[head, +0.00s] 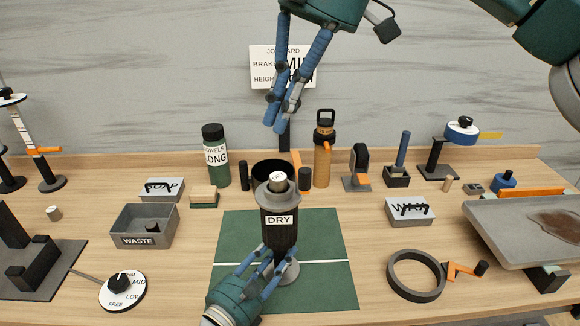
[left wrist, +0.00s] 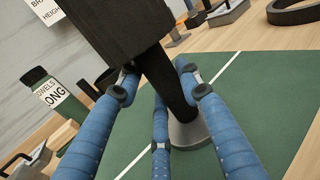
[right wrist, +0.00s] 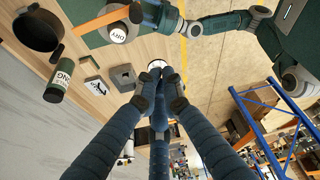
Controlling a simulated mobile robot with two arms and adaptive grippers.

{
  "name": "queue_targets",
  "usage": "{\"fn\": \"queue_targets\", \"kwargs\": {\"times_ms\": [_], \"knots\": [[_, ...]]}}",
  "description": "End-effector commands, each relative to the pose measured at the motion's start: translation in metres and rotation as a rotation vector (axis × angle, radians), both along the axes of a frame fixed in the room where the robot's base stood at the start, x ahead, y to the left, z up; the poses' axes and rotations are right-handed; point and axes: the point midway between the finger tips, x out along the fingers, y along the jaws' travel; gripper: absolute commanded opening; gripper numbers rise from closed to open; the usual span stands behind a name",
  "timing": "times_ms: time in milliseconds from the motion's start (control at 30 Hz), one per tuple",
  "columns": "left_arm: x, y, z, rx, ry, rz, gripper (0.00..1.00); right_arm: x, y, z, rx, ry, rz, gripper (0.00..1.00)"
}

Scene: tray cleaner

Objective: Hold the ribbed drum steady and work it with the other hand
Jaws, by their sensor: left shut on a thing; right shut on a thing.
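The black drum (head: 279,237), labelled DRY, stands upright on a round grey base (head: 289,272) on the green mat. It has a grey collar and a white-topped cap. My left gripper (head: 268,256) is shut on its narrower lower part. The left wrist view shows the fingers around the dark stem (left wrist: 172,82) below the wide body (left wrist: 105,35). My right gripper (head: 276,125) is high above and behind the drum, apart from it. Its fingertips (right wrist: 160,92) are drawn together; what they close on is too small to make out. The drum's ribs are not clear.
The mat (head: 330,285) is clear on both sides of the drum. A dark open cup (head: 262,168), a green bottle (head: 216,160) and an orange flask (head: 322,160) stand behind it. A waste bin (head: 145,240) and dial (head: 134,293) are left; a black ring (head: 396,285) is right.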

Motion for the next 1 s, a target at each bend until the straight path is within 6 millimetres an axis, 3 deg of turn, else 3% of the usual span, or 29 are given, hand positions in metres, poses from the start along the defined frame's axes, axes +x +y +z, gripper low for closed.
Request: {"fn": "queue_targets", "kwargs": {"times_ms": [400, 533, 1000], "knots": [[-0.001, -0.001, -0.001, 0.0, 0.002, -0.003, 0.0, -0.003, -0.004, -0.002, -0.039, 0.005, -0.011, 0.0], [-0.001, -0.001, -0.001, 0.001, 0.002, -0.003, 0.0, -0.004, -0.002, -0.011, -0.038, 0.006, -0.01, 0.0], [-0.001, -0.001, -0.001, 0.001, 0.001, -0.003, 0.0, -0.013, 0.027, -0.098, -0.037, 0.007, -0.009, 0.0]]}}
